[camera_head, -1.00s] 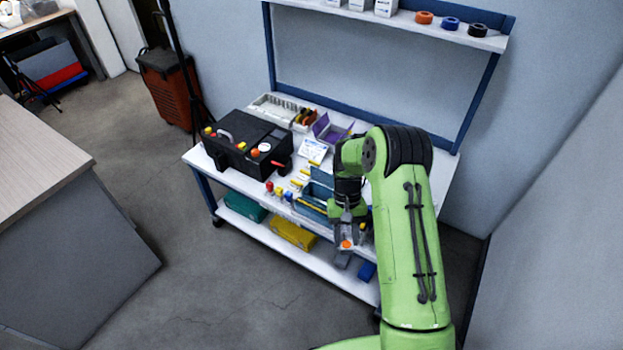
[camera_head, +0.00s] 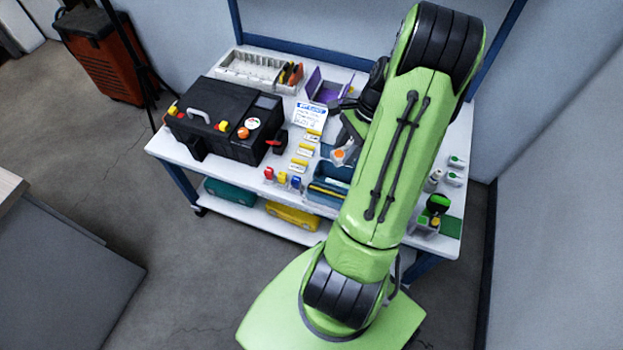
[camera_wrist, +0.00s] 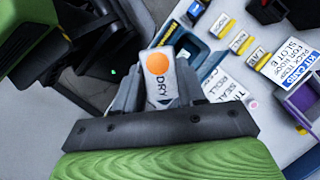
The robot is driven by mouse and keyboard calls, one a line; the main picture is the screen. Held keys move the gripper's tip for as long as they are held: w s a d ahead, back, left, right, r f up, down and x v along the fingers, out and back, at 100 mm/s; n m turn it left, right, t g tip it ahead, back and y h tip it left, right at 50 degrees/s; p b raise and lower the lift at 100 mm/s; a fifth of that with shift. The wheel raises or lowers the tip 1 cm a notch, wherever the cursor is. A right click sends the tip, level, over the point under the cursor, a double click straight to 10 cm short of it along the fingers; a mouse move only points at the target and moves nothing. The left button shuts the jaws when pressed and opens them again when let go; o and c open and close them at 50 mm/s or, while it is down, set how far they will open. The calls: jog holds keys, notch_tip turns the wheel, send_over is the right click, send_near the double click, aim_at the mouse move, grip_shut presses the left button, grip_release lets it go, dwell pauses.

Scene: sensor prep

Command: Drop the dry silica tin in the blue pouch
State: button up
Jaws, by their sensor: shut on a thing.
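My gripper (camera_head: 343,150) is shut on the dry silica tin (camera_head: 340,155), a small white piece with an orange dot. In the wrist view the tin (camera_wrist: 160,80) reads DRY and sits between the fingers (camera_wrist: 160,92). The blue pouch (camera_head: 337,172) is an open-topped blue container on the bench, just below the gripper in the head view and partly hidden by my arm. A blue edge of it (camera_wrist: 206,62) shows behind the tin in the wrist view. I cannot tell the height of the tin over it.
A black toolbox (camera_head: 228,125) stands on the bench's left. Small bottles and a green board (camera_head: 450,226) are at the right.

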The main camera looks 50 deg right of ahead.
jog(key=shift+f, duration=0.25)
jog(key=b, duration=0.4)
send_over(339, 189)
jog(key=d, duration=0.1)
notch_tip(339, 189, down, 9)
jog(key=shift+w+f, duration=0.15)
jog(key=shift+f, duration=0.05)
jog(key=shift+d, duration=0.1)
jog(key=shift+f, duration=0.55)
jog(key=o, duration=1)
